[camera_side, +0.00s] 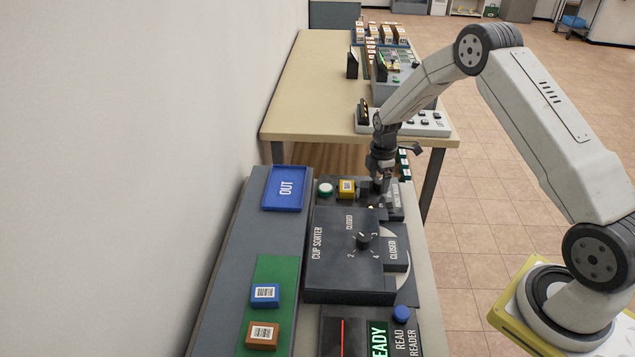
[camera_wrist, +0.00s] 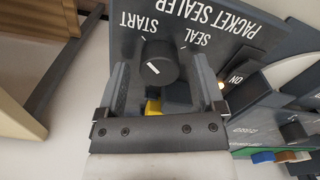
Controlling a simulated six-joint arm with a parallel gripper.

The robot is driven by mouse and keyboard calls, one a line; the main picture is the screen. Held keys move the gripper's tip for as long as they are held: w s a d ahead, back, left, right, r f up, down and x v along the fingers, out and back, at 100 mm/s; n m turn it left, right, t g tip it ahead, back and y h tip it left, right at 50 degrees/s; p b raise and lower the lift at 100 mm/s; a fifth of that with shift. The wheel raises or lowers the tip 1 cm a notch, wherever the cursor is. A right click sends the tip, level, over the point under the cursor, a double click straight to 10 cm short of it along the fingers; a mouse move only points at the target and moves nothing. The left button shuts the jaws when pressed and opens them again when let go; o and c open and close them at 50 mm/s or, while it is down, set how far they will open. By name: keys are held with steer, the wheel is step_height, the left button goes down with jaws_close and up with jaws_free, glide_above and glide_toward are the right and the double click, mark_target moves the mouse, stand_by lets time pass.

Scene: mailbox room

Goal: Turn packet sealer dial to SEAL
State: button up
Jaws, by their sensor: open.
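My gripper (camera_wrist: 160,70) is open, with one finger on each side of the dial; contact cannot be told. In the side view my gripper (camera_side: 381,182) points down at the packet sealer (camera_side: 395,206), hiding its dial.
A blue OUT tray (camera_side: 285,188) lies to the left. A small lamp (camera_wrist: 221,85) glows near ON.

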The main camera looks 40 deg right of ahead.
steer(key=shift+f, duration=0.2)
jaws_close()
steer(key=shift+m, duration=0.4)
steer(key=m, duration=0.8)
stand_by(0.4)
steer(key=shift+m, duration=0.3)
